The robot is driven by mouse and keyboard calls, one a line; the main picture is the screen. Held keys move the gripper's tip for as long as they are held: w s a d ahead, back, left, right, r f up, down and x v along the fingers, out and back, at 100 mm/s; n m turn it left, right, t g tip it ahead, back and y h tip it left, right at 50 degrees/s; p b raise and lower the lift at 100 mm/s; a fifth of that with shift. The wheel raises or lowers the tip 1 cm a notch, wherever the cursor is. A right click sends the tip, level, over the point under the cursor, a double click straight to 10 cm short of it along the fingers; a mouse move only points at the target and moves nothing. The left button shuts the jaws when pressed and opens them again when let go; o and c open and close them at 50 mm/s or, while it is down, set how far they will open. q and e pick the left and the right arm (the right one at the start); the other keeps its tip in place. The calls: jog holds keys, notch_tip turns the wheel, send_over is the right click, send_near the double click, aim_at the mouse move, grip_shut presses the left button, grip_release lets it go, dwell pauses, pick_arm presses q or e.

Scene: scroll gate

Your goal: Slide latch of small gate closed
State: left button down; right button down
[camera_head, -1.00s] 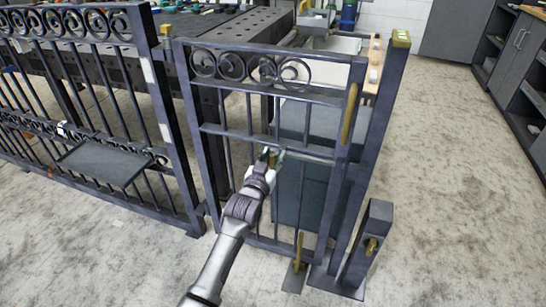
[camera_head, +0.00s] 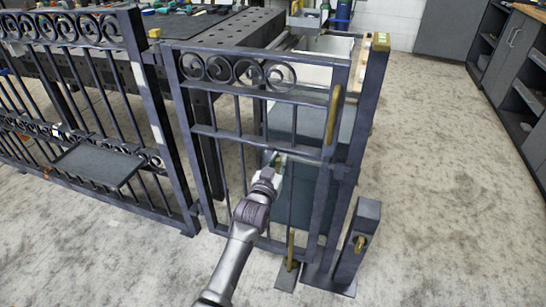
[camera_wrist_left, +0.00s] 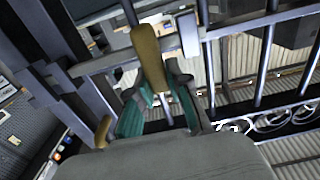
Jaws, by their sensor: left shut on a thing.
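The small gate (camera_head: 262,97) is a dark metal frame with scrolls at the top. It stands upright beside a post (camera_head: 367,120). My left gripper (camera_head: 276,161) is at its middle rail, shut on the brass latch handle (camera_wrist_left: 149,58). In the left wrist view, the green-padded fingers (camera_wrist_left: 158,107) are on either side of this handle. The latch bar runs along the rail toward the post. I cannot tell whether its end is inside the post. My right gripper is out of view.
A brass pull handle (camera_head: 332,115) is on the gate's right upright. A brass drop bolt (camera_head: 291,249) is near the floor, and a short post (camera_head: 361,245) stands to the right. A larger gate (camera_head: 130,80) is at the left. The floor at the right is clear.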

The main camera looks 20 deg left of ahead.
pick_arm(q)
jog(key=shift+d+f, duration=0.1)
jog(key=shift+d, duration=0.2)
jog(key=c, duration=1.1)
grip_release()
jog(key=shift+d, duration=0.15)
jog(key=shift+s+a, duration=0.15)
jog(key=shift+a, duration=0.05)
jog(key=s, duration=1.1)
jog(key=shift+s+a, duration=0.15)
jog(key=shift+s, duration=0.25)
